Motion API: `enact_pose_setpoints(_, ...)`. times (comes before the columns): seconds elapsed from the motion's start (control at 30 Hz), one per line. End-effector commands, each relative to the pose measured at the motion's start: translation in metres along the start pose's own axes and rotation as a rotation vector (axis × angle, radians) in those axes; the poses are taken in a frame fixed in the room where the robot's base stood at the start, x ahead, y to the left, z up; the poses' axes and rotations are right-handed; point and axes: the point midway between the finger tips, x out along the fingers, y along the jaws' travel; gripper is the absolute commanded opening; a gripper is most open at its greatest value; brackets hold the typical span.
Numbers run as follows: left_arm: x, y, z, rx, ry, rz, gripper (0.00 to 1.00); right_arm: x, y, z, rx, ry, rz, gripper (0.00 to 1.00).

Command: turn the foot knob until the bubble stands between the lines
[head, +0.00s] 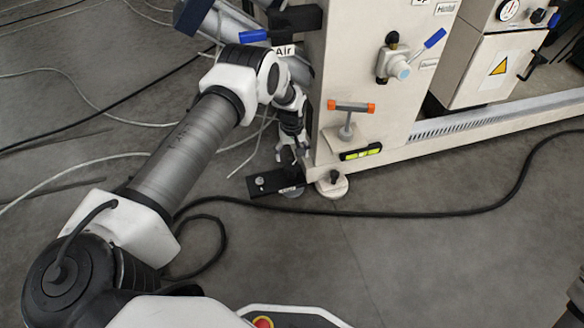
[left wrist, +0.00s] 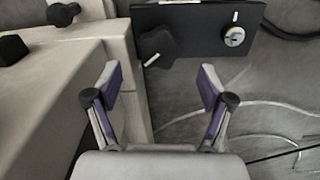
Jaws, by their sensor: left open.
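My left gripper (head: 288,157) is above the black bracket plate (head: 262,184) at the foot of the cream machine frame. In the left wrist view, the gripper (left wrist: 160,88) is open and empty. A black star-shaped knob (left wrist: 158,46) with a white line stands on the plate (left wrist: 198,16), just beyond and between the fingertips, apart from them. A silver bolt head (left wrist: 234,36) sits on the plate to its right. A level with a yellow-green vial (head: 360,152) is on the frame's low ledge; the bubble's place between the lines is too small to tell.
A T-handle with orange ends (head: 351,107) stands above the level. A pale round foot (head: 332,184) rests on the floor beside the plate. A black cable (head: 430,213) crosses the floor in front. A blue-handled valve (head: 434,38) is higher up. Open floor lies at the front right.

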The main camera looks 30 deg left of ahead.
Motion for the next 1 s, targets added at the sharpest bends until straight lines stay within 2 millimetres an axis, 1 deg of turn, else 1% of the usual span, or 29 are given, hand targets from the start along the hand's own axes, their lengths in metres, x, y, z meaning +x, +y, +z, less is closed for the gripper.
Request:
enact_pose_setpoints(0.03,0.019,-0.001,0.001,0.001,-0.002,-0.002,0.81,0.013,0.0,0.0,0.002,0.001,0.0,0.44)
enact_pose_setpoints(0.1,0.033,0.0,0.001,0.001,-0.001,-0.002,0.81,0.021,0.001,-0.001,0.003,0.002,0.0,0.44)
enact_pose_setpoints(0.2,0.047,0.0,0.001,0.0,-0.001,-0.002,0.81,0.029,0.001,-0.001,0.005,0.003,0.001,0.44)
enact_pose_setpoints(0.3,0.051,0.0,0.0,0.0,0.0,0.0,0.81,0.03,0.001,-0.002,0.006,0.004,0.001,0.44)
enact_pose_setpoints(0.5,0.05,0.0,0.001,0.0,0.0,0.0,0.81,0.029,0.001,-0.002,0.006,0.005,0.001,0.44)
enact_pose_setpoints(0.57,0.05,0.0,0.001,0.0,-0.001,-0.001,0.6,0.029,0.001,-0.002,0.006,0.005,0.001,0.44)
enact_pose_setpoints(0.6,0.05,0.0,0.001,0.0,-0.001,-0.001,0.46,0.029,0.001,-0.002,0.006,0.004,0.001,0.44)
enact_pose_setpoints(0.67,0.05,0.0,0.001,0.0,-0.001,-0.001,0.24,0.029,0.001,-0.002,0.006,0.004,0.001,0.44)
enact_pose_setpoints(0.7,0.05,0.0,0.001,0.0,-0.001,-0.001,0.21,0.029,0.001,-0.002,0.006,0.004,0.001,0.44)
enact_pose_setpoints(0.87,0.05,0.0,0.001,0.012,-0.001,-0.001,0.21,0.029,0.001,-0.002,0.006,0.004,0.001,0.44)
enact_pose_setpoints(0.97,0.051,0.0,0.001,0.086,-0.001,-0.001,0.21,0.031,0.001,-0.002,0.006,0.004,0.001,0.44)
enact_pose_setpoints(1.0,0.051,-0.001,0.001,0.136,-0.001,-0.001,0.21,0.032,0.001,-0.002,0.006,0.004,0.001,0.44)
